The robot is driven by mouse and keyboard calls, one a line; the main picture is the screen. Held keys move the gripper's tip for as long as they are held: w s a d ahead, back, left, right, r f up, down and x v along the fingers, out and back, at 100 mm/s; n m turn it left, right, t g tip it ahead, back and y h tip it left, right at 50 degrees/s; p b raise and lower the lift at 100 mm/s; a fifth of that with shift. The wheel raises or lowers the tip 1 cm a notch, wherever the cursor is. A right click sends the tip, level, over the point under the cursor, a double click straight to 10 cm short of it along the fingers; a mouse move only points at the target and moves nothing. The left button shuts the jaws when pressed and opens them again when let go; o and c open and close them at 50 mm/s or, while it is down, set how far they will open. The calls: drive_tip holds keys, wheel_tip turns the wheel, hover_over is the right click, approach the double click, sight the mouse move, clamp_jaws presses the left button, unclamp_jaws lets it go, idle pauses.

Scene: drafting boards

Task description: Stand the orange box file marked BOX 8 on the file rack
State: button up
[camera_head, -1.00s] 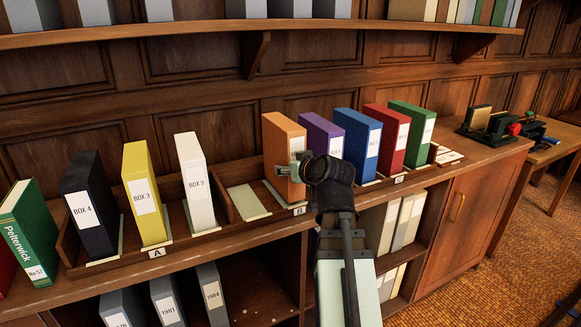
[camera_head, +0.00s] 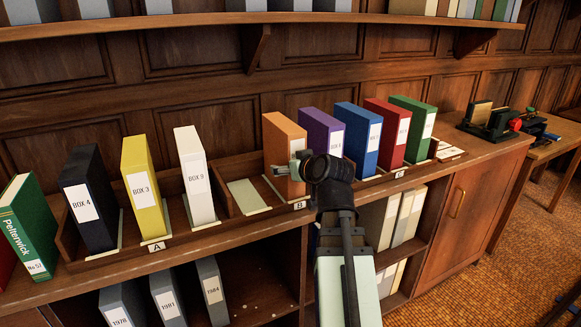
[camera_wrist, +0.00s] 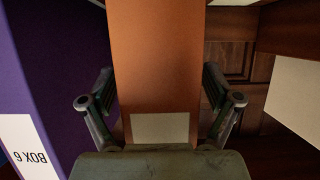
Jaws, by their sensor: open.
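The orange box file (camera_head: 284,139) stands upright in the rack section marked B (camera_head: 300,205), and its label is largely hidden by my gripper in the head view. My gripper (camera_head: 297,169) is open at the front of this file. In the wrist view the orange box file (camera_wrist: 156,65) stands between my two open fingers (camera_wrist: 160,108), one on each side, with a gap visible at each finger. Its pale label (camera_wrist: 160,127) shows low down, partly covered by the gripper body, and I cannot read it. The file rack (camera_head: 180,247) runs along the counter.
A purple file (camera_head: 317,129) marked BOX 6 stands close on the right of the orange one. Blue (camera_head: 352,137), red (camera_head: 388,130) and green (camera_head: 413,123) files follow. An empty pale slot (camera_head: 247,197) lies to the left, then white (camera_head: 194,174), yellow (camera_head: 144,187) and black (camera_head: 88,198) files.

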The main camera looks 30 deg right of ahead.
sight(290, 133)
wheel_tip(290, 133, up, 8)
drive_tip(key=shift+w+r, duration=0.1)
drive_tip(key=shift+r, duration=0.9)
